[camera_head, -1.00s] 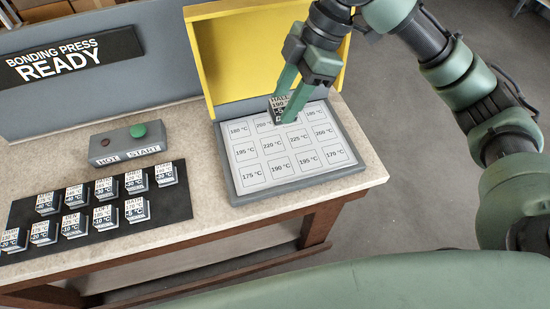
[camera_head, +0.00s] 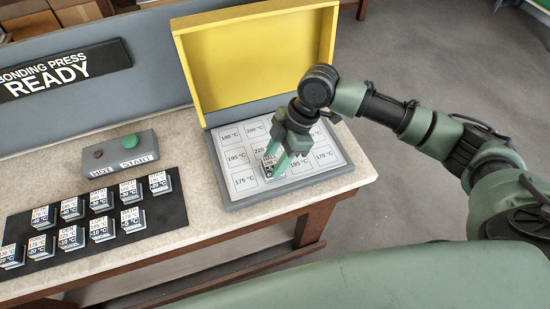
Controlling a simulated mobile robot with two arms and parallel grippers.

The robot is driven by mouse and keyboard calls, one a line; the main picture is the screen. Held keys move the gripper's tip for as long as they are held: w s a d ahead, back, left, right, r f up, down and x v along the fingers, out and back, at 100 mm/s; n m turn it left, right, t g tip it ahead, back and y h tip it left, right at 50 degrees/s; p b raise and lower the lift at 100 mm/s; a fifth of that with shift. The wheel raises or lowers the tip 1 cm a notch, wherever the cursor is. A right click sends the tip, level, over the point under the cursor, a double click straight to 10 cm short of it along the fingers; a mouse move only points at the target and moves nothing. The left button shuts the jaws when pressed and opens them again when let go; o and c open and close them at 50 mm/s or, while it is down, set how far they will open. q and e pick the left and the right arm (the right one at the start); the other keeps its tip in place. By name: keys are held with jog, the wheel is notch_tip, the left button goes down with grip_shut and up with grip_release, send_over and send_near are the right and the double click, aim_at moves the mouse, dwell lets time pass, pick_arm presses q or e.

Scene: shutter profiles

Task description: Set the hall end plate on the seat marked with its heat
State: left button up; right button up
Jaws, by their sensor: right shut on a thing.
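The hall end plate (camera_head: 270,162) is a small block with a printed white label, held in my right gripper (camera_head: 278,160). The gripper is shut on it. The label shows "HALL" and a line that looks like 190, but it is too small to read surely. The plate is low over the front middle of the white seat board (camera_head: 239,186), and I cannot tell whether it touches. Seats marked 175 °C (camera_head: 243,182), 195 °C (camera_head: 236,157) and 200 °C (camera_head: 255,130) show around it. The seat under the plate is hidden. My left gripper is not in view.
A yellow lid (camera_head: 260,65) stands open behind the board. A grey box (camera_head: 120,154) with a red and a green button stands left of it. A black mat (camera_head: 172,208) holds several labelled blocks. A sign reads "BONDING PRESS READY" (camera_head: 65,71).

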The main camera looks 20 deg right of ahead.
jog(key=shift+f, duration=0.35)
jog(key=shift+f, duration=0.2)
jog(key=o, duration=1.3)
jog(key=shift+o, duration=0.2)
jog(key=shift+r, duration=0.15)
jog(key=b+v, duration=0.2)
jog(key=v, duration=1)
jog(key=shift+r, duration=0.1)
